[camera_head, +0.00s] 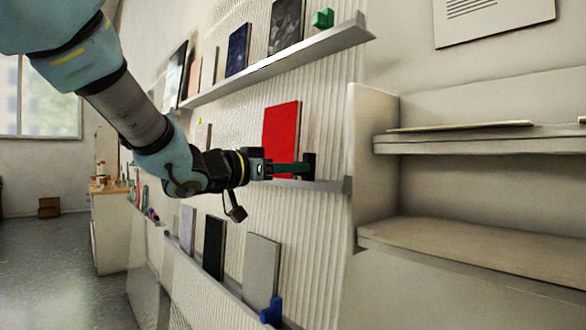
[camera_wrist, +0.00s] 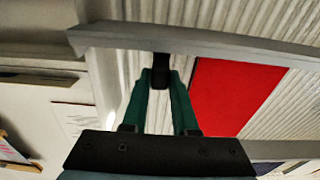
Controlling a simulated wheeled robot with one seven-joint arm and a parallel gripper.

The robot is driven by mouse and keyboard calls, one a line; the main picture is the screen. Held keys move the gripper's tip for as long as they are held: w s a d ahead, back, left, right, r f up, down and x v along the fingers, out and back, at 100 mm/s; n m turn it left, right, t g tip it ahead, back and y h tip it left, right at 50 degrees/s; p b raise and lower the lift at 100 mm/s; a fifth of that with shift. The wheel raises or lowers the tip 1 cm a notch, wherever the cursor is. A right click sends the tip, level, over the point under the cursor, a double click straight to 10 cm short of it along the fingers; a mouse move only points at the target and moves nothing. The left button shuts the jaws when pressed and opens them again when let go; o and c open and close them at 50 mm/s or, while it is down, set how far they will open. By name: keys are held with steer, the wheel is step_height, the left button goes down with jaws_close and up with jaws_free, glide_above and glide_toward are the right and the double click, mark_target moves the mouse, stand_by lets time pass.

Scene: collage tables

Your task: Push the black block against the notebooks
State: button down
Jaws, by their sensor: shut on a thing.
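The black block (camera_head: 309,160) stands upright on the middle wall shelf (camera_head: 334,185), near its right end. My gripper (camera_head: 303,169) reaches in from the left in the head view, shut on the block. In the wrist view, the green fingers (camera_wrist: 161,80) close in on the black block (camera_wrist: 161,66) from both sides. A red notebook (camera_head: 281,138) leans upright against the ribbed wall on the same shelf, left of the block. The red notebook (camera_wrist: 228,95) is right of the block in the wrist view, with a gap between them. My gripper hides the notebook's lower part in the head view.
The upper ledge (camera_head: 290,66) holds several notebooks and a green block (camera_head: 323,18). The lower ledge holds more notebooks, including a grey one (camera_head: 261,270), and a blue block (camera_head: 271,311). A side panel and deeper shelves (camera_head: 470,250) stand to the right.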

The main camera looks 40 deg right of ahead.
steer(key=shift+w+p, duration=0.7)
steer(key=shift+w, duration=1)
steer(key=c, duration=0.7)
jaws_free()
steer(key=a, duration=0.3)
steer(key=a+b, duration=0.1)
steer(key=a, duration=0.3)
steer(key=a+b, duration=0.1)
steer(key=a, duration=0.2)
steer(key=shift+w+a, duration=0.35)
